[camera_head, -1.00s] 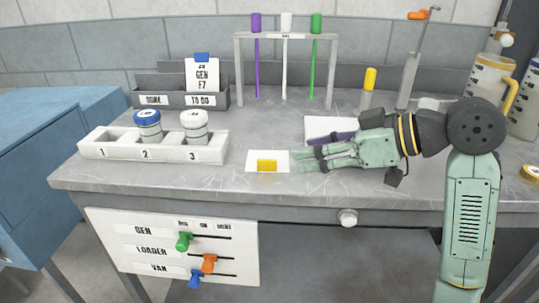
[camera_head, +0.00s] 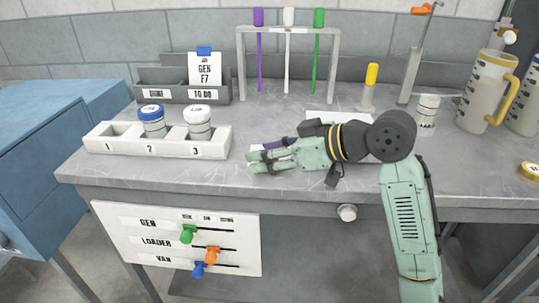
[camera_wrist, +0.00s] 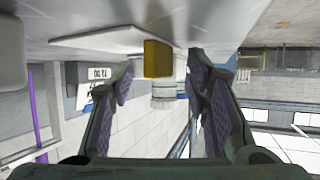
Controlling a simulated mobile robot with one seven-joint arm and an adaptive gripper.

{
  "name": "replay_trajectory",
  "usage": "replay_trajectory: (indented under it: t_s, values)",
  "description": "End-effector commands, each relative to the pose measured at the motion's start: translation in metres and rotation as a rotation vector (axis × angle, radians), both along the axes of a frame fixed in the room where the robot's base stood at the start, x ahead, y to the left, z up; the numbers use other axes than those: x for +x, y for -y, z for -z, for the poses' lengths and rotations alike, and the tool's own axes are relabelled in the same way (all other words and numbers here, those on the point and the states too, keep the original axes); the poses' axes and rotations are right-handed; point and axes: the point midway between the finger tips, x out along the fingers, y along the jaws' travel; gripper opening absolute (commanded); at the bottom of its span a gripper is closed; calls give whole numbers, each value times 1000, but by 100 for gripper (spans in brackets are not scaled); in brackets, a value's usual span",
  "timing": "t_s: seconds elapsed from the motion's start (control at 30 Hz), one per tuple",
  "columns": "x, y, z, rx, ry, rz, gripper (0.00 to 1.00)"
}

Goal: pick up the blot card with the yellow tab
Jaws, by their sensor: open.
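The blot card (camera_wrist: 108,36) is a flat white card on the bench, with a yellow tab (camera_wrist: 157,58) that shows in the wrist view. The tab appears between the two fingers of my gripper (camera_wrist: 160,66), which are apart, with nothing clearly held. In the head view my gripper (camera_head: 254,161) lies low over the card's place at the bench front. It hides the tab and nearly all of the card there; only a pale sliver shows by the fingers. I cannot tell whether the fingers touch the card.
A white numbered tray (camera_head: 158,148) with two jars stands just left of my gripper. A rack (camera_head: 288,30) with hanging purple, white and green sticks stands behind. A yellow-topped vial (camera_head: 370,88) and jugs (camera_head: 487,90) stand right.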

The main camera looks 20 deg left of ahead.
Motion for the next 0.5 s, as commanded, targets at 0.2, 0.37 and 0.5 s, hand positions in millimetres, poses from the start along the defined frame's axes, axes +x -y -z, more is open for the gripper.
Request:
replay_trajectory:
  t_s: [0.2,0.37,0.5]
  values:
    - [0,0,0,0,0,0,36]
    - [0,0,0,-1,0,0,26]
    - [0,0,0,-1,0,0,16]
